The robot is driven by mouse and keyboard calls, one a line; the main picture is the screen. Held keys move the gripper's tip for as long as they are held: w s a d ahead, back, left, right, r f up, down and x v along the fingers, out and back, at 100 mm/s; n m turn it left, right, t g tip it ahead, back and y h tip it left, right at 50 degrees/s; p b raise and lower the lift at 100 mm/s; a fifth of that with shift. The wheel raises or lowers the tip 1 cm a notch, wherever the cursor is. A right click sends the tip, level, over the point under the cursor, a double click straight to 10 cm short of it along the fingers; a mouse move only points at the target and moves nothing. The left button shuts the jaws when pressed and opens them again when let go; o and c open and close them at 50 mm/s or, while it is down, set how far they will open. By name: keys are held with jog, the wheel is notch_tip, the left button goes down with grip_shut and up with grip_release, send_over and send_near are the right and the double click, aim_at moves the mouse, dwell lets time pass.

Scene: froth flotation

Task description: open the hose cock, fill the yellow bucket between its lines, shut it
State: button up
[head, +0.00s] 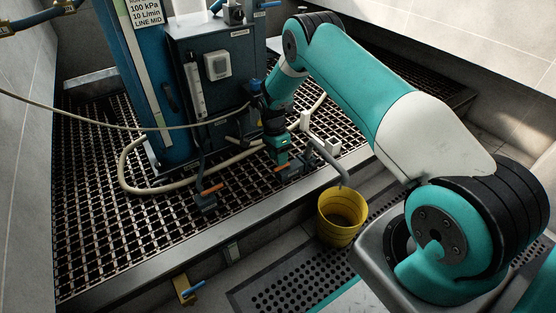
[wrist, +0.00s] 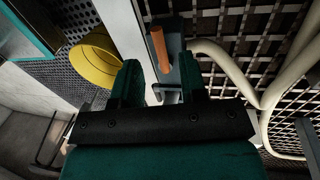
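My gripper (head: 278,160) is low over the grating, close to the hose cock (head: 289,172), which has an orange lever. In the wrist view the fingers of my gripper (wrist: 160,68) are apart, with the orange lever (wrist: 159,48) showing between and just beyond their tips. I cannot tell whether they touch it. A grey hose (head: 329,159) runs from near the cock, its end bent down over the yellow bucket (head: 341,232). The bucket stands upright on the lower floor and also shows in the wrist view (wrist: 98,60).
A second orange-handled valve (head: 211,189) sits on the grating to the left. The blue machine (head: 220,85) stands behind. A cream hose (head: 160,187) loops over the grating. A metal edge (head: 150,272) borders the lower floor, near a blue-handled valve (head: 192,290).

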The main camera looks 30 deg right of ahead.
notch_tip(320, 180, up, 14)
jog(key=w+p, duration=0.2)
jog(key=p, duration=0.2)
jog(key=shift+w+r, duration=0.15)
jog(key=shift+w, duration=0.25)
jog(key=shift+a, duration=0.1)
dwell(6.5)
